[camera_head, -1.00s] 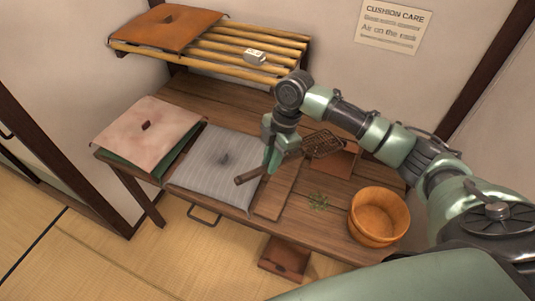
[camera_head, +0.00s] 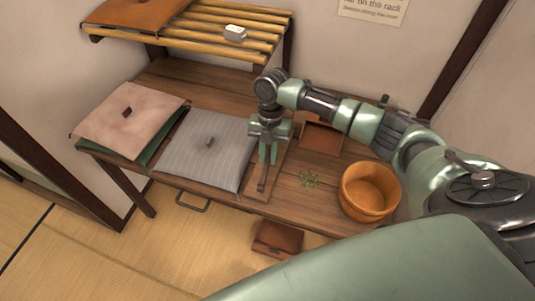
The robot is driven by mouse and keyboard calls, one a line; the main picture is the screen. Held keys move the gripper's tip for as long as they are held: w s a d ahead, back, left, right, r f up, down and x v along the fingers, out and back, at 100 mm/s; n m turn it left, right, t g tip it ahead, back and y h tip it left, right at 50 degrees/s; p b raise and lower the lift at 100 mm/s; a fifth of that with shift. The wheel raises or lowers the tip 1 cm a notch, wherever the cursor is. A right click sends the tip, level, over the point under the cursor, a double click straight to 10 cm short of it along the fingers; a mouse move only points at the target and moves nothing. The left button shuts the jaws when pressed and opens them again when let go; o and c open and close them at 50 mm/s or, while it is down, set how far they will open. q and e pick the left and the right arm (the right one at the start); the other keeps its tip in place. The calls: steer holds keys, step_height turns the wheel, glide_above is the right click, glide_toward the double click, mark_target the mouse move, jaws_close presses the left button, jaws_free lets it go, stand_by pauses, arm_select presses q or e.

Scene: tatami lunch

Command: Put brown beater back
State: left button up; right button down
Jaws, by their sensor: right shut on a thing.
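My right gripper (camera_head: 268,153) points down over the table, right of the grey striped cushion. It is shut on the brown beater, whose dark handle end (camera_head: 262,184) sticks out below the fingers toward the front edge. The beater's woven head is hidden behind my gripper and wrist. The handle is over a flat wooden board (camera_head: 258,195) on the table; I cannot tell whether it touches it. My left gripper is out of view.
Behind is a slatted rack (camera_head: 205,38) with an orange cushion (camera_head: 130,15) and a small white object (camera_head: 235,33).

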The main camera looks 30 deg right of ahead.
steer(key=shift+b+x, duration=0.85)
steer(key=shift+x, duration=0.25)
steer(key=shift+w+d+f+b, duration=0.1)
steer(key=shift+f+b, duration=0.3)
steer(key=shift+f, duration=0.45)
steer(key=shift+w+d+f+b, duration=0.1)
steer(key=shift+f+b, duration=0.3)
steer(key=shift+f, duration=0.45)
steer(key=c, duration=1.3)
jaws_free()
